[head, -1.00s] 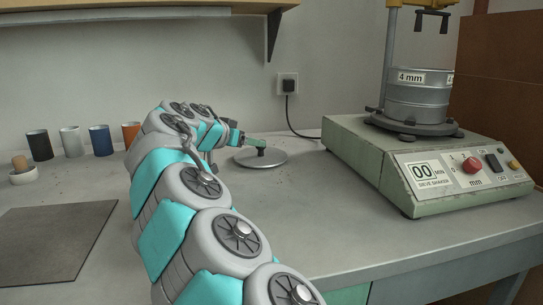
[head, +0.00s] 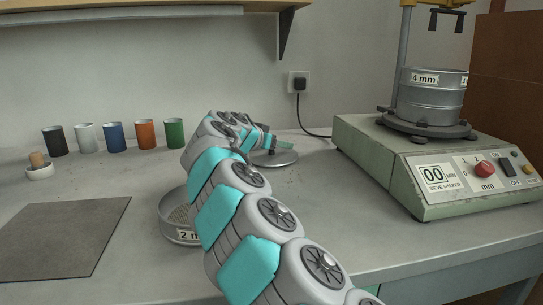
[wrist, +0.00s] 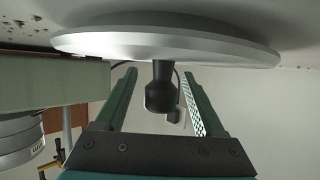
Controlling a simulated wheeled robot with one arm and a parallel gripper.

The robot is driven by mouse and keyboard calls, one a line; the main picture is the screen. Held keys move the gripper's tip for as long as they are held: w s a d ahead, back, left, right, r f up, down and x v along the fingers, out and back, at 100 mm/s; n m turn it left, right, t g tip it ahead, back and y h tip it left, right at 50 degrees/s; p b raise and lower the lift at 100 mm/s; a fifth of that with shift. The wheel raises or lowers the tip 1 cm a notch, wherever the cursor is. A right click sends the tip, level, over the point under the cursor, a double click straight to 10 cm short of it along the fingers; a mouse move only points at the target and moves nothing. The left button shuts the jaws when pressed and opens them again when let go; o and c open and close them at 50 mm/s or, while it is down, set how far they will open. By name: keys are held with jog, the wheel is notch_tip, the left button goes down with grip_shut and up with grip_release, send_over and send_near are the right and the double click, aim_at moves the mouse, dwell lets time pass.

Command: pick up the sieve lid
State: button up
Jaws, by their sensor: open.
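The sieve lid (head: 272,159) is a flat grey metal disc lying on the bench beyond my arm. In the wrist view, which is upside down, the lid (wrist: 165,42) shows its pale rim, with a dark knob (wrist: 159,92) standing from its middle. My gripper (wrist: 159,78) is open, with one green finger on each side of the knob and visible gaps between. In the head view my gripper (head: 284,147) is small and partly hides the knob.
A sieve marked 2 mm (head: 172,218) stands left of my arm, partly hidden by it. The sieve shaker (head: 390,165) with a 4 mm sieve (head: 430,95) is on the right.

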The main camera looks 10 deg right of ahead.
grip_shut()
dwell(0.4)
